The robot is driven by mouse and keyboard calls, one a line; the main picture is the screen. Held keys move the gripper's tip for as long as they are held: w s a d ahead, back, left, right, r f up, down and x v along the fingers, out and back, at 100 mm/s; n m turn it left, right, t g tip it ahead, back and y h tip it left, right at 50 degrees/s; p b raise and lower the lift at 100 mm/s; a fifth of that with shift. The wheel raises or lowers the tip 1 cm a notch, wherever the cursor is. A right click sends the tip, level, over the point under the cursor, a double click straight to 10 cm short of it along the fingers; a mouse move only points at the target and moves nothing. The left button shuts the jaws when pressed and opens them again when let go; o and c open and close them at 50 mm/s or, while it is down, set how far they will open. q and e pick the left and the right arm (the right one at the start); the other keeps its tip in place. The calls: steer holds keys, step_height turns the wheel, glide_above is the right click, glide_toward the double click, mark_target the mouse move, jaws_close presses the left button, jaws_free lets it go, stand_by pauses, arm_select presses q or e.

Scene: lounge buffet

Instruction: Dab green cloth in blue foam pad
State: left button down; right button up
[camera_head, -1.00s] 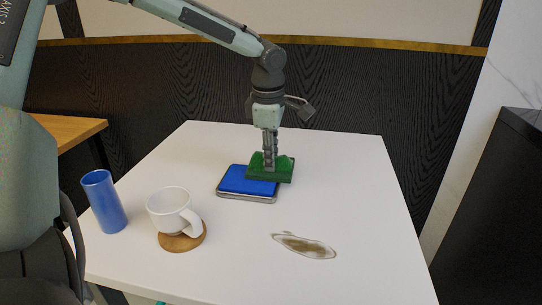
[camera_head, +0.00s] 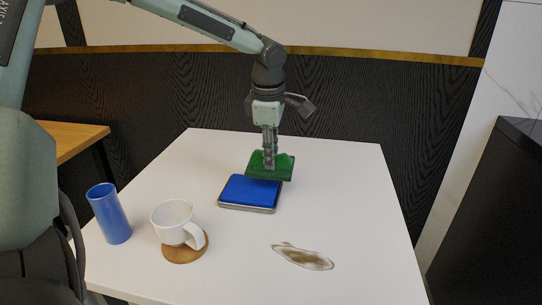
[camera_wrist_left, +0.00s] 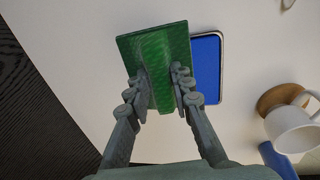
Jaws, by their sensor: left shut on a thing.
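The green cloth (camera_head: 284,168) is a folded block with a raised middle, held in my left gripper (camera_head: 269,163). In the left wrist view the two fingers of my left gripper (camera_wrist_left: 163,92) are shut on the raised middle of the green cloth (camera_wrist_left: 150,50). The blue foam pad (camera_head: 250,191) lies in a shallow grey metal tray on the white table; it also shows in the left wrist view (camera_wrist_left: 206,68). The cloth is over the far right edge of the pad; I cannot tell whether they touch. My right gripper is not in view.
A brown stain (camera_head: 303,257) lies on the white table (camera_head: 350,200) at front right. A white mug (camera_head: 173,221) stands on a round wooden coaster (camera_head: 185,252), with a blue cup (camera_head: 109,214) left of it. The table's right side is clear.

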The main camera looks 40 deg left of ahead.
arm_select(q)
steer(key=shift+r+p, duration=0.5)
steer(key=shift+r, duration=1.65)
